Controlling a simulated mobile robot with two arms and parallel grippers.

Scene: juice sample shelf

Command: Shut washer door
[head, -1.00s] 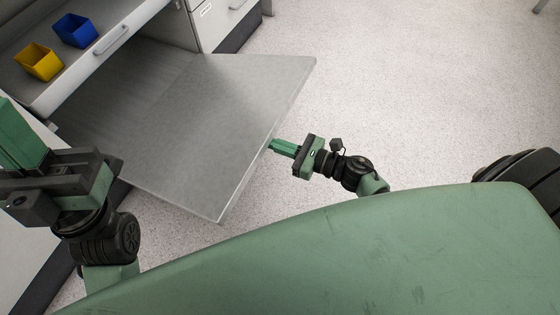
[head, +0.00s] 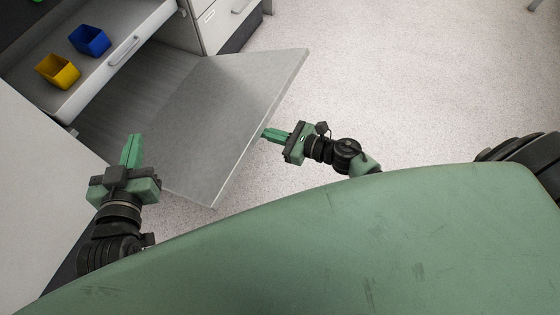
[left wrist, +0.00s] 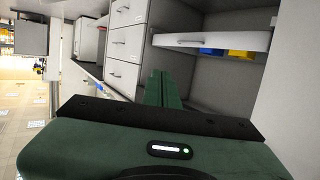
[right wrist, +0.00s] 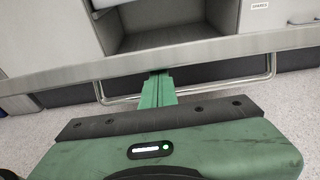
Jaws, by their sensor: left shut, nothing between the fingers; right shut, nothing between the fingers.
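The washer door (head: 240,85) is a large grey metal panel, folded down and open in front of the cavity. In the right wrist view its edge (right wrist: 225,48) crosses as a grey band. My right gripper (head: 265,133) is shut and empty, its fingertips at the door's outer edge; I cannot tell whether they touch. It also shows in the right wrist view (right wrist: 160,72). My left gripper (head: 133,138) is shut and empty, over the near left part of the door in the head view. In the left wrist view its fingers (left wrist: 163,75) point toward the cavity.
A pulled-out white drawer (head: 105,75) above the door holds a yellow bin (head: 57,71) and a blue bin (head: 90,40). A drawer cabinet (head: 222,25) stands beyond the door. A metal rail (right wrist: 210,88) runs below the door edge. Floor at right is clear.

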